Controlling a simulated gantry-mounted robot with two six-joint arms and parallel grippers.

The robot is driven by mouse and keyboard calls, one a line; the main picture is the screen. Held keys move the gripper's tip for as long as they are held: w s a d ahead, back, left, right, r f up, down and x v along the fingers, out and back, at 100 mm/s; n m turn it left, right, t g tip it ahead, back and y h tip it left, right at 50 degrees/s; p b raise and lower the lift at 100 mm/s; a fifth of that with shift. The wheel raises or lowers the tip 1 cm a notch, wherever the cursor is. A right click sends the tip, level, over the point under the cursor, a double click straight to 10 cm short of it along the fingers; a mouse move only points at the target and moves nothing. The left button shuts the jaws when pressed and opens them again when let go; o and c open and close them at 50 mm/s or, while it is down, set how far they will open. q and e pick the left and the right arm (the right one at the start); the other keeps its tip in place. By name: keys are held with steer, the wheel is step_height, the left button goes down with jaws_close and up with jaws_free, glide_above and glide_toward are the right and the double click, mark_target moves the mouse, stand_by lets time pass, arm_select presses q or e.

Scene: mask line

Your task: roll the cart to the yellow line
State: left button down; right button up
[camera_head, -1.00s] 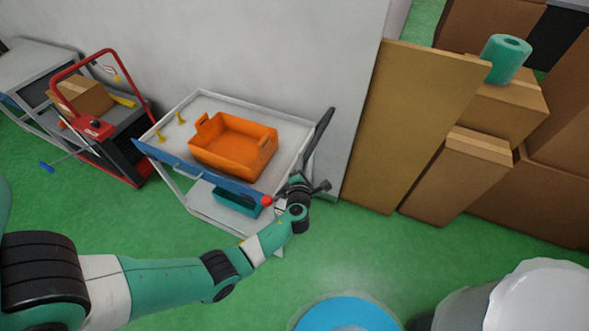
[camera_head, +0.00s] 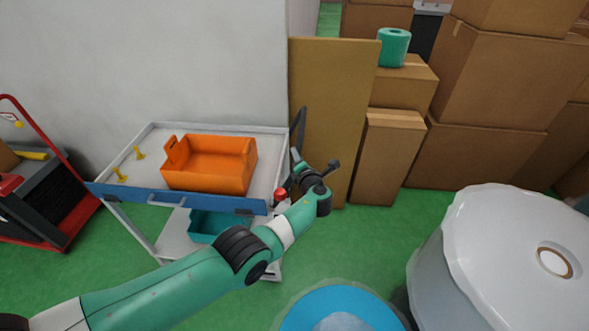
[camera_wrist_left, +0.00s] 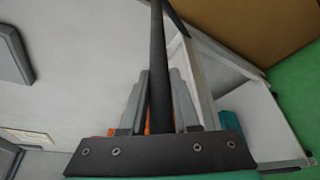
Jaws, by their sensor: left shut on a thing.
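The cart (camera_head: 140,192) is a grey two-shelf trolley with a blue front edge, standing against the white wall. An orange open bin (camera_head: 209,166) and small yellow pieces sit on its top shelf, and a teal bin (camera_head: 212,224) sits on its lower shelf. My left gripper (camera_head: 297,170) is at the cart's right end, shut on the dark push handle (camera_head: 300,130). In the left wrist view the black handle bar (camera_wrist_left: 157,60) runs between the two grey fingers. No yellow line can be made out. My right gripper is not in view.
A red hand truck (camera_head: 40,205) stands left of the cart. A brown board (camera_head: 330,110) and stacked cardboard boxes (camera_head: 390,150) stand to the right. A large white wrapped roll (camera_head: 480,250) and a blue round object (camera_head: 335,308) are in front. Green floor lies between.

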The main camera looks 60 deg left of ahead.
arm_select(q)
steer(key=shift+w+d, duration=0.2)
steer(key=shift+w, duration=0.05)
steer(key=c, duration=0.7)
jaws_free()
steer(key=shift+s+a, duration=0.1)
steer(key=shift+s, duration=0.05)
steer(key=shift+o, duration=0.2)
